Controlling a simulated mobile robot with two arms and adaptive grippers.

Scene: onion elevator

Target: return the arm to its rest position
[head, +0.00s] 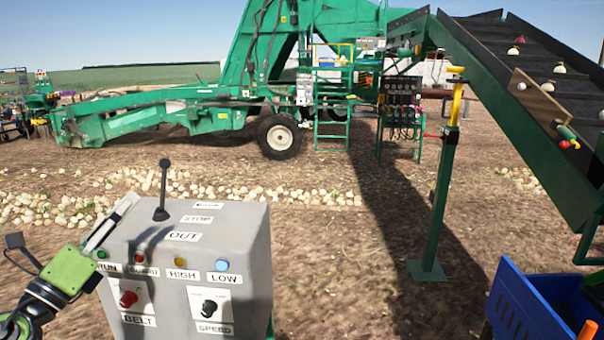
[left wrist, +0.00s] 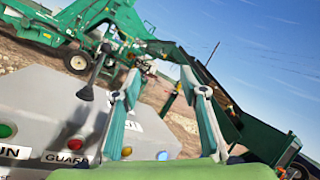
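My left gripper (head: 112,222) is at the left edge of the grey control box (head: 238,262), its green wrist body low at the left. In the left wrist view its two fingers (left wrist: 162,82) stand apart with nothing between them, so it is open. The box has a black lever (head: 162,190), standing near upright, beside labels; STOP and OUT are readable. The lever also shows left of the fingers in the left wrist view (left wrist: 86,88). A red BELT knob (head: 128,299) and a black SPEED knob (head: 209,308) are on the front. My right gripper is not in view.
A green harvester (head: 190,108) stands behind. A conveyor (head: 500,115) with a few onions slopes at the right, above a blue crate (head: 520,312). A green post (head: 437,200) stands between box and conveyor. Onions (head: 230,190) lie in rows on open soil.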

